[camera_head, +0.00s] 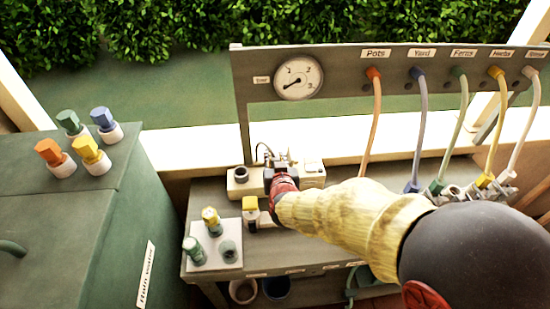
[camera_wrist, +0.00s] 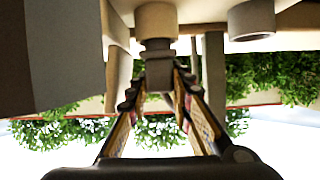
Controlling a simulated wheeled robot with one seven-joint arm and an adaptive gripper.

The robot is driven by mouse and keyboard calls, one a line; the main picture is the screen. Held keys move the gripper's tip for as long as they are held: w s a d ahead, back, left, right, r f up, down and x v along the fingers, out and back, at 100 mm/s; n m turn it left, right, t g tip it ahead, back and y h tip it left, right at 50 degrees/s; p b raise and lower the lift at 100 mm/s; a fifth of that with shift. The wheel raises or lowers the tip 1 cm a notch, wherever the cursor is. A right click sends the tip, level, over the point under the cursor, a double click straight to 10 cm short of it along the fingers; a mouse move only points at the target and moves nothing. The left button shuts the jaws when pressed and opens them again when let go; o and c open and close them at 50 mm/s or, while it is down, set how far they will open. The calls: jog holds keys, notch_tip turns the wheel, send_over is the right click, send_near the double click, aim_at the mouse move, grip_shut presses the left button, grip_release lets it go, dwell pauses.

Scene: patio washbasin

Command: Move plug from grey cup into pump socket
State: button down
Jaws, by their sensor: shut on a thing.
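My gripper (camera_head: 281,174) is at the cream pump block (camera_head: 314,181) on the bench. In the wrist view its two fingers (camera_wrist: 160,82) are closed around a grey plug (camera_wrist: 158,72). The plug's dark neck points toward a beige cylinder (camera_wrist: 156,20), touching or very close; I cannot tell whether it is seated inside. A dark round socket (camera_head: 241,174) shows at the block's left end. A pale greyish cup (camera_head: 243,292) is on the shelf below the bench; its contents are unclear.
A white tray (camera_head: 229,265) with several fittings and a yellow-topped piece (camera_head: 250,204) stand left of my gripper. A pressure gauge (camera_head: 298,77) and hanging coloured hoses are behind. A blue cup (camera_head: 277,288) is on the low shelf. The green tank (camera_head: 60,220) bounds the left side.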

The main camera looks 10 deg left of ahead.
jog(key=shift+f+b, duration=0.4)
jog(key=shift+f, duration=0.1)
jog(key=c, duration=1.9)
grip_release()
jog(key=p+v, duration=0.6)
jog(key=v, duration=0.5)
jog(key=shift+r, duration=0.1)
